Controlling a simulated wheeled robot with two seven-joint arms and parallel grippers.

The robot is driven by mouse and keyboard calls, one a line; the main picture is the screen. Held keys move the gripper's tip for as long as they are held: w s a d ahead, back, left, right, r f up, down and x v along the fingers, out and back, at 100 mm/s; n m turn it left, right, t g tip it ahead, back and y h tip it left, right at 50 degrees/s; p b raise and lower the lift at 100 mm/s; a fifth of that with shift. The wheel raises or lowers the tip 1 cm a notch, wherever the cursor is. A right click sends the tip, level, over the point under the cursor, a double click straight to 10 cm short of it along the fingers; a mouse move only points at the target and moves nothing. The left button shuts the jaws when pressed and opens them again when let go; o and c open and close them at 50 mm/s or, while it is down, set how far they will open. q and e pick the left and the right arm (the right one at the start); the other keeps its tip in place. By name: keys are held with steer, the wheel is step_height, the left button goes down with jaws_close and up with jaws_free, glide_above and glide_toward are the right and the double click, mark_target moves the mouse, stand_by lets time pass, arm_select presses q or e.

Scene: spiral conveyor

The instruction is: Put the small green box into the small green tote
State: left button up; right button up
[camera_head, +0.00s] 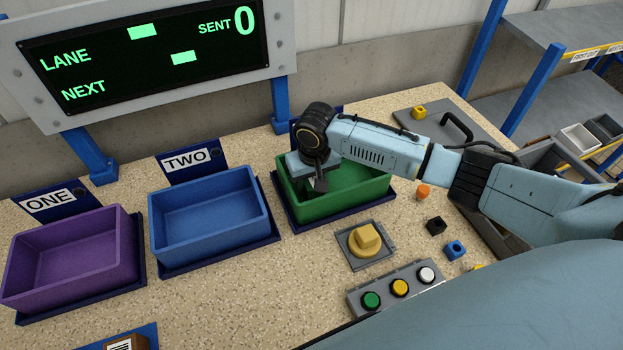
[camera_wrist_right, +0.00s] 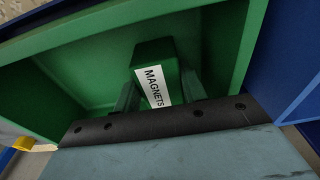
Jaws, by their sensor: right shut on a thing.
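The small green tote (camera_head: 360,197) sits on a dark blue base at the right end of the tote row. It also fills much of the right wrist view (camera_wrist_right: 85,45). My right gripper (camera_head: 319,180) reaches down over the tote's left part. In the right wrist view my right gripper (camera_wrist_right: 155,90) is shut on the small green box (camera_wrist_right: 153,55), which has a white label reading MAGNETS. The box is within the tote's outline there; I cannot tell whether it touches the floor. In the head view the box is hidden by my gripper. My left gripper is not in view.
A blue tote (camera_head: 208,215) and a purple tote (camera_head: 70,257) stand to the left. In front are a yellow knob (camera_head: 365,239) and a button panel (camera_head: 398,289). Small orange (camera_head: 423,191), black (camera_head: 436,225) and blue (camera_head: 455,249) pieces lie right. A display screen (camera_head: 150,50) stands behind.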

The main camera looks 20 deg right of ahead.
steer(key=o, duration=1)
steer(key=shift+r, duration=0.1)
steer(key=r, duration=0.4)
steer(key=s+r+p, duration=0.1)
steer(key=r, duration=0.7)
steer(key=shift+s, duration=0.25)
